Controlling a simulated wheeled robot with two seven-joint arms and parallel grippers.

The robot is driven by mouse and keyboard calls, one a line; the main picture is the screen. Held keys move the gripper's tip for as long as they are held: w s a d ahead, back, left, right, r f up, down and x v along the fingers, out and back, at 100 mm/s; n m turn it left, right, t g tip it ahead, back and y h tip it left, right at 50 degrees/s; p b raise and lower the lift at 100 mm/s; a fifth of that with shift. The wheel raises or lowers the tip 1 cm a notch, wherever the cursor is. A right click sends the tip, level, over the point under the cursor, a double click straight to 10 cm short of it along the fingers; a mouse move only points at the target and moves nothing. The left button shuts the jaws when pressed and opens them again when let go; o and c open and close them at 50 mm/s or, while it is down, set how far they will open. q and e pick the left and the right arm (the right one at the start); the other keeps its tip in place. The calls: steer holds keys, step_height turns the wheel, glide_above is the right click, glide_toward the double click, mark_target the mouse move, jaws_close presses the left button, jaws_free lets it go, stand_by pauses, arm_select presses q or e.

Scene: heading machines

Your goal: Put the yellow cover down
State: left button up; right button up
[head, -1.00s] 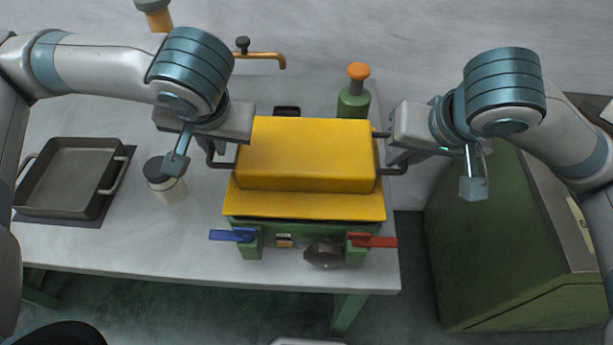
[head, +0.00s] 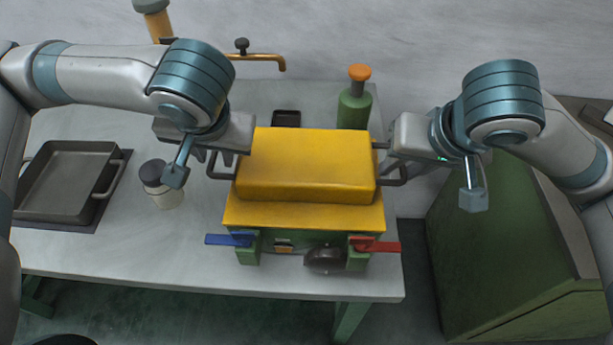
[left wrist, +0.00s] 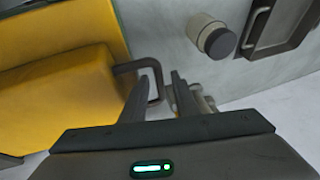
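The yellow cover (head: 305,165) lies level on top of the green machine (head: 305,238), with its flange at the machine's upper edge; I see no clear gap there. It has a dark handle on each side. My left gripper (head: 214,158) is at the left handle (head: 222,176). In the left wrist view its fingers (left wrist: 158,95) stand apart, with the handle (left wrist: 153,75) close between them. My right gripper (head: 392,166) is at the right handle (head: 398,181); its fingers are mostly hidden, so its grip is unclear.
A blue lever (head: 229,239) and a red lever (head: 375,246) stick out at the machine's front. A dark-lidded jar (head: 163,185) and a grey tray (head: 68,180) stand to the left. A green bottle (head: 354,105) is behind the cover. A green cabinet (head: 500,240) stands at right.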

arm_select(q)
step_height(320, 180, up, 10)
steer(key=shift+f, duration=0.1)
stand_by(0.5)
arm_select(e)
steer(key=shift+r, duration=0.1)
steer(key=shift+r, duration=4.9)
